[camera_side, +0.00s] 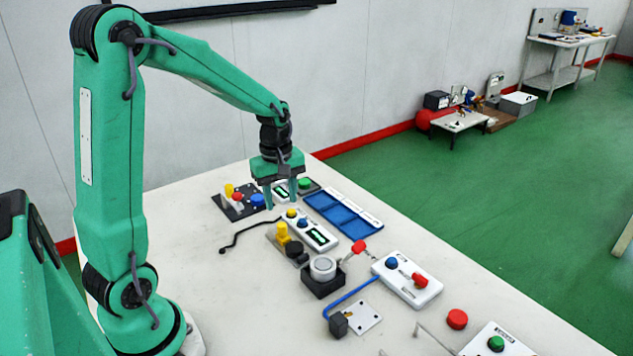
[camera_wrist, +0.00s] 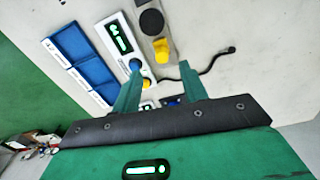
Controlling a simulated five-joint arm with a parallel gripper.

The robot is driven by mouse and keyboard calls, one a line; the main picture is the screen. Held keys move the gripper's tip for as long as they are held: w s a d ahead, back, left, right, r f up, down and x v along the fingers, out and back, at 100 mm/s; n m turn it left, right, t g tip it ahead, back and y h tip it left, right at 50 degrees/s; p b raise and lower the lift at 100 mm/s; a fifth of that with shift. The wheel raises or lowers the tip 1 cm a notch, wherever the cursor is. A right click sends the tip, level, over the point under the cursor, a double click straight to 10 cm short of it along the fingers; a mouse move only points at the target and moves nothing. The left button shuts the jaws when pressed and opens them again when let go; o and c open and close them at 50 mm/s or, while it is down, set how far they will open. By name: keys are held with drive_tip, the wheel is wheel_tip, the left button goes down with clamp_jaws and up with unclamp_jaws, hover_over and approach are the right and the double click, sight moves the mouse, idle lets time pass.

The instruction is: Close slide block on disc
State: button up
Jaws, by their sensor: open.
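My gripper (camera_side: 280,203) is open and empty, pointing down, farther back and left of the disc. In the wrist view my gripper (camera_wrist: 160,68) shows both fingers apart with nothing between them. The pale disc cannot be made out in the wrist view.
Near my gripper is a white panel with a display (camera_side: 320,236), also in the wrist view (camera_wrist: 117,35). A yellow knob (camera_side: 282,233) and blue tray (camera_side: 340,216) are close by. A white box with a red lever (camera_side: 420,279) lies right. Bare table is at front left.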

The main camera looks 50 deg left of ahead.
sight(282, 225)
drive_tip(key=shift+w+a+f+n, duration=0.15)
drive_tip(key=shift+a+f+n, duration=0.25)
drive_tip(key=shift+f, duration=0.15)
drive_tip(key=shift+w+a+f+n, duration=0.15)
drive_tip(key=shift+a+f+n, duration=0.25)
drive_tip(key=shift+f, duration=0.15)
drive_tip(key=shift+f, duration=0.1)
drive_tip(key=shift+f, duration=3.8)
